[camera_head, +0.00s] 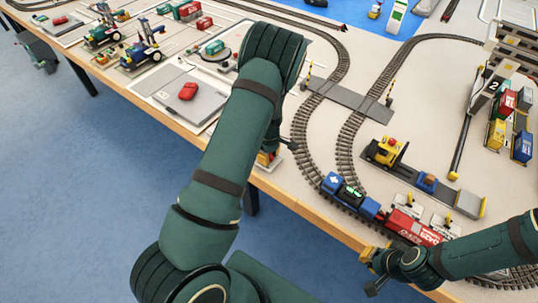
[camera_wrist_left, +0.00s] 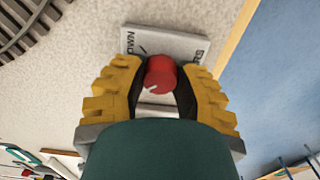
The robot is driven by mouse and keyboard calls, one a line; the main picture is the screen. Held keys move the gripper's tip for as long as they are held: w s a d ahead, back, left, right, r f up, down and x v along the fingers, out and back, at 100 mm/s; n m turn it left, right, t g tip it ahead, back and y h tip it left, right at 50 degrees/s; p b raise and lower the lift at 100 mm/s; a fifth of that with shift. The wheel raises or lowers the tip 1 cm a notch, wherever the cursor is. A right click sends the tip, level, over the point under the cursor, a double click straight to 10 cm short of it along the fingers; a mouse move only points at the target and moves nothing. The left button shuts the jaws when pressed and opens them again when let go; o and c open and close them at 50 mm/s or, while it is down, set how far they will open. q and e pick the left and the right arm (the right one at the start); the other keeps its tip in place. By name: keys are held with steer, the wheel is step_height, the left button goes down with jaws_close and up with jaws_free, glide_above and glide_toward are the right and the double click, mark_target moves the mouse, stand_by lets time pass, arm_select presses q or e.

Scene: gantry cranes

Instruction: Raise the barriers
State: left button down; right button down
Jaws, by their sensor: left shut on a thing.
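Two slim dark and yellow barrier posts stand at the grey level crossing (camera_head: 350,94), the left barrier (camera_head: 308,72) and the right barrier (camera_head: 389,95). Both look roughly upright, but they are too small to tell the exact angle of their arms. My left gripper (camera_head: 267,160) is at the table's front edge, mostly hidden behind my own arm in the head view. In the left wrist view its yellow fingers (camera_wrist_left: 160,88) are shut on a red knob (camera_wrist_left: 161,72) on a grey plate (camera_wrist_left: 185,43) with lettering. My right gripper (camera_head: 367,272) looks open and empty, by the table's front edge.
Railway tracks (camera_head: 350,130) curve over the table. A train with a red wagon (camera_head: 410,226) stands near my right gripper. Blue floor lies beyond the edge.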

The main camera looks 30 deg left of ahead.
arm_select(q)
steer(key=c, duration=0.6)
jaws_free()
step_height(320, 180, up, 12)
steer(key=shift+f, duration=0.1)
stand_by(0.5)
steer(key=s+d+f+m, duration=0.2)
steer(key=f, duration=0.1)
steer(key=s+d+f+m, duration=0.2)
steer(key=s+d+f, duration=0.1)
steer(key=s+d+f+m, duration=0.2)
steer(key=f, duration=0.1)
steer(key=shift+s+d+f+h, duration=0.2)
steer(key=shift+h, duration=0.1)
steer(key=s+d+m+t+h, duration=0.1)
steer(key=s+d+m, duration=0.3)
steer(key=d, duration=0.3)
steer(key=s+d+f+m+t+h, duration=0.1)
steer(key=s+d+m+h, duration=0.1)
steer(key=s+d+m, duration=0.3)
steer(key=shift+d+f, duration=0.15)
steer(key=shift+d, duration=1.05)
